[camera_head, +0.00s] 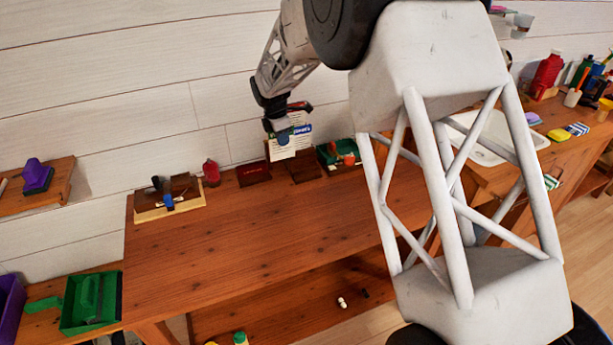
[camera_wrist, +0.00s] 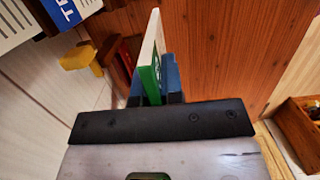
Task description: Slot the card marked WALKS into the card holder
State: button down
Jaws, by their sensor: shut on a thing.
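My gripper (camera_head: 281,130) is above the back of the wooden desk, near the wall, shut on a thin card. In the wrist view the card (camera_wrist: 151,62) shows nearly edge-on, white with a green face, between the blue fingertips (camera_wrist: 160,88). Its marking cannot be read there. In the head view a pale sheet with printed lines (camera_head: 289,150) shows at the fingers, with a blue-banded card (camera_head: 302,130) close by; I cannot tell how they overlap. A blue-and-white card lettered "TR" (camera_wrist: 62,10) stands at the wrist view's top left. A brown block (camera_head: 304,168), possibly the card holder, sits below the gripper.
A dark red box (camera_head: 253,173) and red bottle (camera_head: 211,172) stand left of the gripper. A green tray (camera_head: 345,157) stands right. A wooden stand (camera_head: 168,203) is at the desk's left end. The desk's front (camera_head: 230,255) is clear.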

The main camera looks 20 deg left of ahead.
jog(key=s+d+f, duration=0.2)
jog(key=d+f, duration=0.1)
jog(key=d, duration=0.4)
jog(key=s+d+f, duration=0.3)
jog(key=d, duration=0.4)
jog(key=shift+s+f, duration=0.15)
jog(key=shift+f, duration=0.15)
jog(key=w+a, duration=0.3)
jog(key=w, duration=0.1)
jog(key=w+a+f, duration=0.1)
jog(key=w+a, duration=0.1)
jog(key=w, duration=0.3)
jog(key=w+a, duration=0.3)
jog(key=w, duration=0.1)
jog(key=shift+w+a+f, duration=0.25)
jog(key=shift+a, duration=0.05)
jog(key=shift+f, duration=1.75)
jog(key=shift+f, duration=0.1)
jog(key=c, duration=1.6)
grip_release()
jog(key=o, duration=0.3)
jog(key=shift+o, duration=0.2)
